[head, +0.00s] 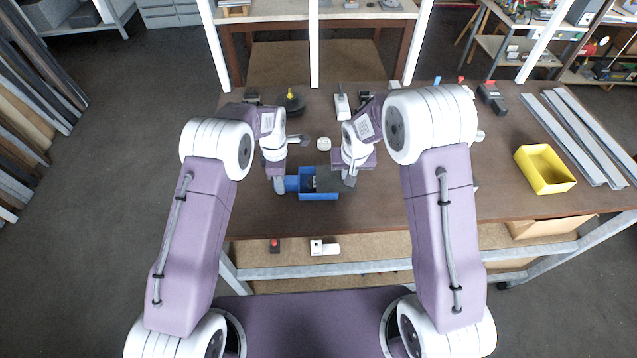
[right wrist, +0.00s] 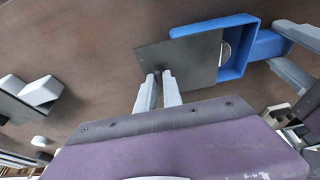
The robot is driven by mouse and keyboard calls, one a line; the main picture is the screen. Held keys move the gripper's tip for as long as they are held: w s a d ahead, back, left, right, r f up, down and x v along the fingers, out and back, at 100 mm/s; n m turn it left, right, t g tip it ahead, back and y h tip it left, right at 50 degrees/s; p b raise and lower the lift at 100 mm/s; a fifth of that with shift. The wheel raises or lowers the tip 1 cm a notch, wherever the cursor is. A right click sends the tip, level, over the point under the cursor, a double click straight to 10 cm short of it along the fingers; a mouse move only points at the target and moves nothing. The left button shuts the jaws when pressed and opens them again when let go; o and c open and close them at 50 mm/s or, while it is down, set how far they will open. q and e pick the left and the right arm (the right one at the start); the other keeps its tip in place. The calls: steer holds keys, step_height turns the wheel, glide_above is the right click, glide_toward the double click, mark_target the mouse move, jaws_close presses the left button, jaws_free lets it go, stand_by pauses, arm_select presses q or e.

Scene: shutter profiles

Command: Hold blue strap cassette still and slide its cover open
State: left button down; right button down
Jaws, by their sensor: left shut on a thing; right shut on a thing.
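The blue strap cassette (head: 318,197) lies near the front edge of the brown table, between my two grippers; it also shows in the right wrist view (right wrist: 240,72). Its flat dark grey cover (right wrist: 185,62) sticks out well past the cassette's side, toward my right gripper. Part of the inside is uncovered, and a grey round thing shows there. My left gripper (head: 281,185) is shut on the blue tab at the cassette's left end. My right gripper (right wrist: 160,78) is shut on a small knob on the cover; in the head view its fingertips are partly hidden.
A yellow bin (head: 545,168) and long grey profiles (head: 575,135) lie at the right of the table. A white round piece (head: 323,143) and a black disc with a yellow knob (head: 291,103) stand behind the cassette. The table's front edge is close.

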steer(key=shift+d, duration=1.55)
steer(key=shift+s+d, duration=0.1)
steer(key=shift+d, duration=1.05)
steer(key=c, duration=1.5)
jaws_free()
step_height(320, 180, up, 6)
